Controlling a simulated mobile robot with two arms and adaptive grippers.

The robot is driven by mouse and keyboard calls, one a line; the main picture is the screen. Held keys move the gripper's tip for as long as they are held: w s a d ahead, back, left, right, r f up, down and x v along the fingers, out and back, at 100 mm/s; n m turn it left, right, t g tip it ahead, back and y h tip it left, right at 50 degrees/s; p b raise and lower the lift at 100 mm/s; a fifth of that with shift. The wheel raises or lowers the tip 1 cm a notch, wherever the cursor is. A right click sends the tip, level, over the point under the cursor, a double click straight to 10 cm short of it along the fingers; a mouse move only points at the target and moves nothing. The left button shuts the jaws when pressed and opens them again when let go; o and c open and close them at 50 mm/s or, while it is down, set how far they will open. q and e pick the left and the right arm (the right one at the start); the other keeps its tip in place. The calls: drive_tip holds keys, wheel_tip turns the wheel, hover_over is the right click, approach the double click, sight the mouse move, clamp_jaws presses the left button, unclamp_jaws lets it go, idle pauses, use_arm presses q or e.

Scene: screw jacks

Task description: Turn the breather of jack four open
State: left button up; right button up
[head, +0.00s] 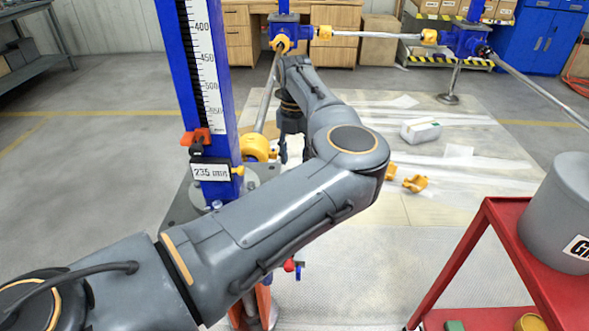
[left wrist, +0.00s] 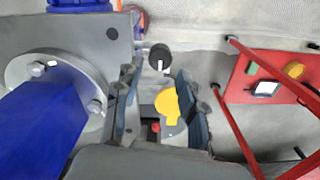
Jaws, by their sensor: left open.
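The near jack has a blue column (head: 195,60) with a white millimetre scale and a plate reading about 235 mm. In the left wrist view its blue column (left wrist: 45,120) rises from a bolted round flange. My left gripper (left wrist: 158,100) is open, its two dark fingers apart. A black round knob (left wrist: 160,57) with a white mark shows just beyond the fingertips. A yellow part (left wrist: 168,106) and a small red part (left wrist: 155,127) show between the fingers. I cannot tell which is the breather.
A red cart (head: 487,225) with a grey bin (head: 560,215) stands at the right. Yellow couplings (head: 415,183) and a white box (head: 421,130) lie on the floor covering. Another blue jack (head: 466,40) with shafts stands behind. Open floor lies between.

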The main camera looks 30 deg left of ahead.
use_arm(q)
drive_tip(key=shift+f, duration=2.1)
use_arm(e)
drive_tip(key=shift+w+r, duration=0.15)
drive_tip(key=shift+r, duration=0.2)
use_arm(q)
drive_tip(key=shift+c, duration=0.4)
clamp_jaws()
